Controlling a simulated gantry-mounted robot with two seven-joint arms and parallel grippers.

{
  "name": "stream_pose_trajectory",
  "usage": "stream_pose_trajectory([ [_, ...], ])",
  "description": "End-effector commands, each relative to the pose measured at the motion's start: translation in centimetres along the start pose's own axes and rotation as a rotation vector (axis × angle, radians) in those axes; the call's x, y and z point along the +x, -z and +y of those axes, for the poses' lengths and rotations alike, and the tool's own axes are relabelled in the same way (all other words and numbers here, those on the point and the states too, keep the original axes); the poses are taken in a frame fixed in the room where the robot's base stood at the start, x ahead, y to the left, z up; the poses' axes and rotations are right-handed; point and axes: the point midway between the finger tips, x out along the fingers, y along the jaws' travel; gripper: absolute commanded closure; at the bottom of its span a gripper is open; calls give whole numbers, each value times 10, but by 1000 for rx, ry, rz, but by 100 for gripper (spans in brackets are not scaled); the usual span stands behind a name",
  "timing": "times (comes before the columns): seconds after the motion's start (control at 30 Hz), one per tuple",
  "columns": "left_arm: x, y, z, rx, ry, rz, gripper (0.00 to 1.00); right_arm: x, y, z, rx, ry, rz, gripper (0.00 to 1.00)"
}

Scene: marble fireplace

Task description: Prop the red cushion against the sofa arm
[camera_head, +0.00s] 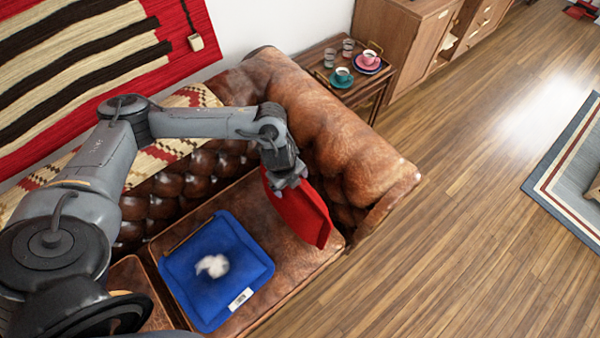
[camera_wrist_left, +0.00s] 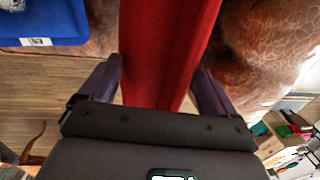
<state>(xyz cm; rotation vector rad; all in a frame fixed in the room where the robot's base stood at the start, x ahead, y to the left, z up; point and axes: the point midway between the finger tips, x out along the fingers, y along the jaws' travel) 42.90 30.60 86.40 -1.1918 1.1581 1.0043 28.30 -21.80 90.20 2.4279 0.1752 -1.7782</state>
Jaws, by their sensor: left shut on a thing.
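The red cushion (camera_head: 299,213) stands on edge on the sofa seat, close beside the rolled brown leather sofa arm (camera_head: 338,130). My left gripper (camera_head: 287,180) is shut on the upper edge of the red cushion. In the left wrist view the red cushion (camera_wrist_left: 165,50) runs between the two fingers of the left gripper (camera_wrist_left: 160,90), with the leather arm (camera_wrist_left: 262,45) to its right. I cannot tell whether the cushion touches the sofa arm. My right gripper is not in view.
A blue cushion (camera_head: 240,262) with a white fluffy patch lies flat on the seat, left of the red one. A side table (camera_head: 330,92) with cups and glasses stands behind the sofa arm. A patterned throw (camera_head: 165,150) covers part of the backrest.

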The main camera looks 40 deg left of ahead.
Motion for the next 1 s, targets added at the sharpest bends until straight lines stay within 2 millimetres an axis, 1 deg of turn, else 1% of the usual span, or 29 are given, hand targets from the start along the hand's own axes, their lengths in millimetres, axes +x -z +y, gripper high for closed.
stream_pose_trajectory([
  [0.1,7,-2,9,-4,12,1,92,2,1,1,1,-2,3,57],
  [0.2,9,-2,11,-5,21,0,92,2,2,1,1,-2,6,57],
  [0.57,9,-2,12,-4,24,0,92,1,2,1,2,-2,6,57],
  [0.8,6,-2,12,-5,24,1,92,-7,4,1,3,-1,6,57],
  [1.0,19,-1,-2,-6,7,1,92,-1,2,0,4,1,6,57],
])
